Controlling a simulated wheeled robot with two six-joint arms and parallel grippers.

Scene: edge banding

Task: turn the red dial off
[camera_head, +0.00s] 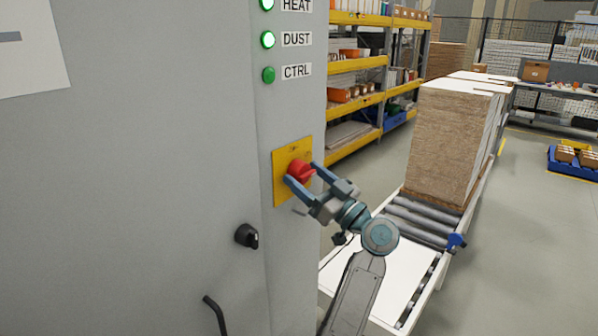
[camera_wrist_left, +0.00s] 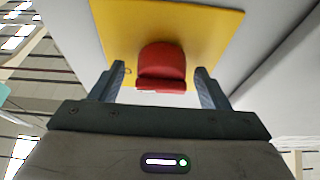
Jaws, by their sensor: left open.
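The red dial (camera_head: 299,171) sits on a yellow plate (camera_head: 291,151) on the side of the grey cabinet. My left gripper (camera_head: 301,174) is at the dial, with its two blue fingers open, one on each side. In the left wrist view, the red dial (camera_wrist_left: 161,65) stands between the fingers, with a gap visible on both sides. The yellow plate (camera_wrist_left: 205,30) lies behind it. The dial's exact setting cannot be read. My right gripper is not in view.
The grey cabinet (camera_head: 150,180) carries HEAT (camera_head: 266,4), DUST (camera_head: 268,40) and CTRL (camera_head: 269,75) lamps; HEAT and DUST glow bright, CTRL is darker green. A black knob (camera_head: 246,236) is below left. A roller conveyor (camera_head: 420,222) with stacked boards (camera_head: 450,145) stands right.

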